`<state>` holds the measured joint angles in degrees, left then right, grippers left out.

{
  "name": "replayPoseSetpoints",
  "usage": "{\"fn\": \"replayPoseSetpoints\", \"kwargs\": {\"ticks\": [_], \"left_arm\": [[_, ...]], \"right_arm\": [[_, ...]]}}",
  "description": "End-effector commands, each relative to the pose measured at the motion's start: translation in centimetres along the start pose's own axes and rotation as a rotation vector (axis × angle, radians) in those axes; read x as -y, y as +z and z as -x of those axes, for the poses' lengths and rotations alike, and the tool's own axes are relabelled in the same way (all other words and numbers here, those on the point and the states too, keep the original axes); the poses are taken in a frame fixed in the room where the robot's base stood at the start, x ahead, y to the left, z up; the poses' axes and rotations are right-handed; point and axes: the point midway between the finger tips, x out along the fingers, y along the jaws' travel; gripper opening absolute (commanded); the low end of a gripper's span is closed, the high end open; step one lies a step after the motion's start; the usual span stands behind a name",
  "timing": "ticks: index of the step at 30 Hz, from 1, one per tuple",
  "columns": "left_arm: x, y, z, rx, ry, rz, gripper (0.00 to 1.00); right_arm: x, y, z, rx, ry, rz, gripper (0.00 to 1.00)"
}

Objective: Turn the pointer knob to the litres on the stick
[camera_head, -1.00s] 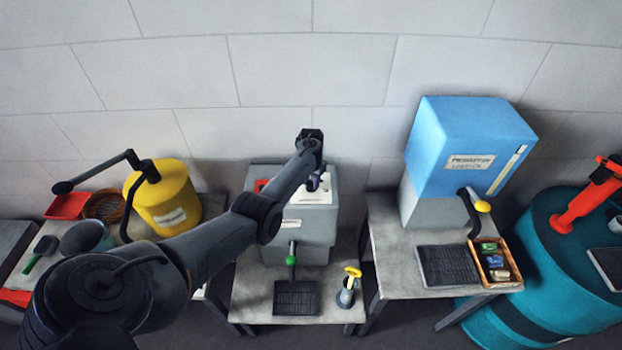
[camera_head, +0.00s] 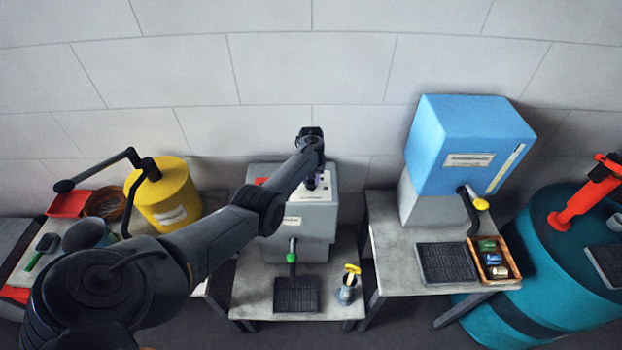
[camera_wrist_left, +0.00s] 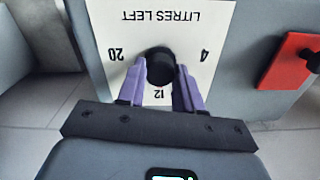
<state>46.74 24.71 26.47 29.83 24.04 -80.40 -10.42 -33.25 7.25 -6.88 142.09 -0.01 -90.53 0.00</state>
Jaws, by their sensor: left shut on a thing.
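The pointer knob (camera_wrist_left: 160,66) is black and round, in the middle of a white dial plate (camera_wrist_left: 120,20) marked "LITRES LEFT" with 20, 12 and 4, seen upside down in the left wrist view. My left gripper (camera_wrist_left: 160,80) has its purple fingers on both sides of the knob, shut on it. The knob's pointer is not clear to see. In the head view my left gripper (camera_head: 312,180) is over the top of the grey dispenser (camera_head: 300,245), and the arm hides part of it. A yellow-handled item (camera_head: 352,270) stands in a small grey cup (camera_head: 346,293). I cannot make out a measuring stick.
A red part (camera_wrist_left: 290,62) is beside the dial plate. A dark drip tray (camera_head: 296,294) lies below the green-tipped tap (camera_head: 291,257). A blue tank (camera_head: 465,140) stands right, a yellow drum (camera_head: 165,195) left.

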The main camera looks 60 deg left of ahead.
Motion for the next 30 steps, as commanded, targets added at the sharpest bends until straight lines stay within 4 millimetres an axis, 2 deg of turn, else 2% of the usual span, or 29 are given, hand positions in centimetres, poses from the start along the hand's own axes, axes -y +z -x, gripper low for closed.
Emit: {"fn": "replayPoseSetpoints", "kwargs": {"ticks": [3,4,9,20,23,30], "left_arm": [[0.0,0.0,0.1,0.0,0.001,-0.001,0.05],[0.0,0.0,0.1,-0.001,0.001,-0.001,0.37],[0.0,0.0,0.1,0.0,0.001,-0.001,0.61],[0.0,0.0,0.4,-0.001,-0.001,-0.002,0.61],[0.0,-0.1,1.4,-0.002,-0.001,-0.002,0.61],[0.0,-0.1,5.2,-0.004,-0.001,-0.002,0.61]], "right_arm": [[0.0,0.0,0.0,0.0,0.0,0.0,0.43],[0.0,0.0,0.0,0.0,0.0,0.0,0.43],[0.0,0.0,0.0,0.0,-0.001,-0.002,0.43],[0.2,-0.1,0.2,-0.001,-0.007,-0.009,0.43],[0.2,-0.2,0.5,-0.002,-0.008,-0.01,0.43],[0.2,-0.5,1.2,-0.002,-0.007,-0.009,0.43]]}}
